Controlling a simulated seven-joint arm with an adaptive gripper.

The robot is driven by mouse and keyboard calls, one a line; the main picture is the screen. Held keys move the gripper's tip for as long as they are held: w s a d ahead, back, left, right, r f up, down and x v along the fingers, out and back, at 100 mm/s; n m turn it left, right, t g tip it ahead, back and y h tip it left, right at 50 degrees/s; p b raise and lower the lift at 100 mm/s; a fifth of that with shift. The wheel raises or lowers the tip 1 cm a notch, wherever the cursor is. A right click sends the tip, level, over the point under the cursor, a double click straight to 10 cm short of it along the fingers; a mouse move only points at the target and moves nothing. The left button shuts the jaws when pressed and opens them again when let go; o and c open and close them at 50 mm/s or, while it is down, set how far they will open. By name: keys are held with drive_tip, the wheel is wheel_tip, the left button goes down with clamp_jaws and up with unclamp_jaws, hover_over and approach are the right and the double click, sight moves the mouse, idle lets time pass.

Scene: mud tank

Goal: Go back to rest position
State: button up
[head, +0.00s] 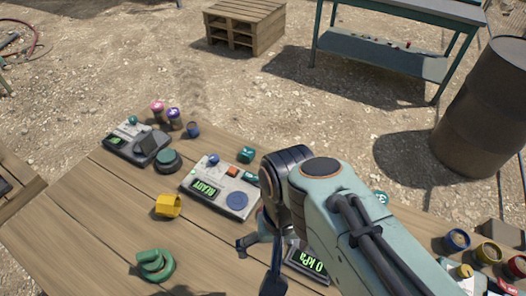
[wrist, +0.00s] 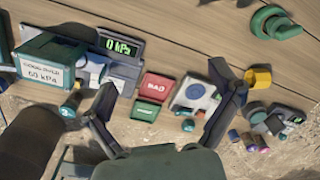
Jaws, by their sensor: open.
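My gripper (head: 257,266) hangs low over the wooden table (head: 85,225) in the head view, partly hidden behind my own arm. In the wrist view my gripper (wrist: 162,88) has its two fingers spread wide apart with nothing held between them. A red pad (wrist: 157,86) with lettering and a green pad (wrist: 146,110) lie on the table beyond the gap between the fingers. The grey device with a READY screen (head: 222,187) is just left of the gripper in the head view. A device reading 0 kPa (head: 310,262) is to its right, partly covered by my arm.
Another grey device (head: 135,143) and small knobs stand at the back left. Several coloured cups (head: 488,252) are at the right. A barrel (head: 487,110) stands beyond the table.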

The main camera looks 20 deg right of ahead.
drive_tip(key=s+n, duration=0.3)
drive_tip(key=s, duration=0.1)
drive_tip(key=shift+s+d+f, duration=0.1)
drive_tip(key=shift+d+f, duration=0.1)
drive_tip(key=shift+d, duration=0.15)
idle(0.8)
